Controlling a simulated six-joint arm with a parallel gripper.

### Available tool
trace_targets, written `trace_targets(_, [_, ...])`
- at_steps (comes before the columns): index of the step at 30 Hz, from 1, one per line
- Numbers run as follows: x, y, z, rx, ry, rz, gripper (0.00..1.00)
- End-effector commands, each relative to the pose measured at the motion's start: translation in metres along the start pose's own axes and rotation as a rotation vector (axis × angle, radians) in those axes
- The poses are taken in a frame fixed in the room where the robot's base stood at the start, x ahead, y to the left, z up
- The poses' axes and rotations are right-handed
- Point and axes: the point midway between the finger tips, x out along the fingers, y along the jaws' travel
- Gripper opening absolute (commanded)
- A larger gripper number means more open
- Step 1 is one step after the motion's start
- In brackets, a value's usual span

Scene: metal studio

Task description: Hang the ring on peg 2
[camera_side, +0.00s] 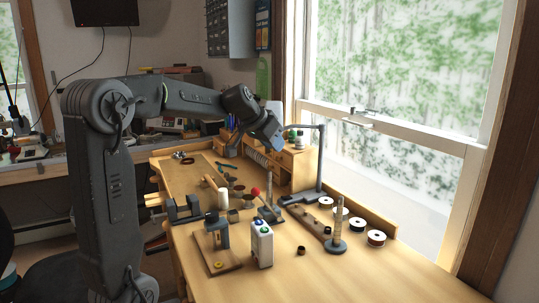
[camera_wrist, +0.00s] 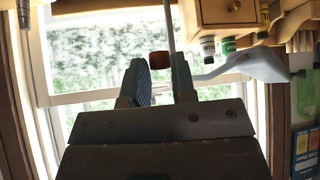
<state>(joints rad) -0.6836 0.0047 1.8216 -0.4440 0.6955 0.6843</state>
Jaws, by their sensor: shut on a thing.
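My gripper (camera_side: 277,144) is high above the back of the workbench, near the small wooden cabinet and the lamp stand. In the wrist view, the two fingers of my gripper (camera_wrist: 160,65) stand close together. A small reddish-brown round piece (camera_wrist: 158,58) shows between their tips; it seems to be the ring, though its hole is not visible. In the side view I cannot make out the held piece. A ridged upright post (camera_side: 338,217) on a round base stands on the bench at right. No peg numbers are legible, so I cannot tell which is peg 2.
A grey lamp stand (camera_side: 321,160) rises beside the wooden cabinet (camera_side: 298,164). A long wooden block (camera_side: 312,224) and several spools (camera_side: 375,238) lie by the window. A white box (camera_side: 262,246) and a small press (camera_side: 217,238) stand in front. The front right bench is clear.

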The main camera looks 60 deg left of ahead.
Motion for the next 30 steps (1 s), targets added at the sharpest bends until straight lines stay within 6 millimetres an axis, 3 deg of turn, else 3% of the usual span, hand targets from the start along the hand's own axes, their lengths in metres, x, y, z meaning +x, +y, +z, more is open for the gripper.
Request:
trace_targets(10, [0.028,0.033,-0.029,-0.156,0.004,-0.143,0.07])
trace_targets(26, [0.047,0.063,-0.062,-0.335,0.004,-0.296,0.07])
trace_targets(30, [0.068,0.061,-0.041,-0.336,-0.002,-0.296,0.07])
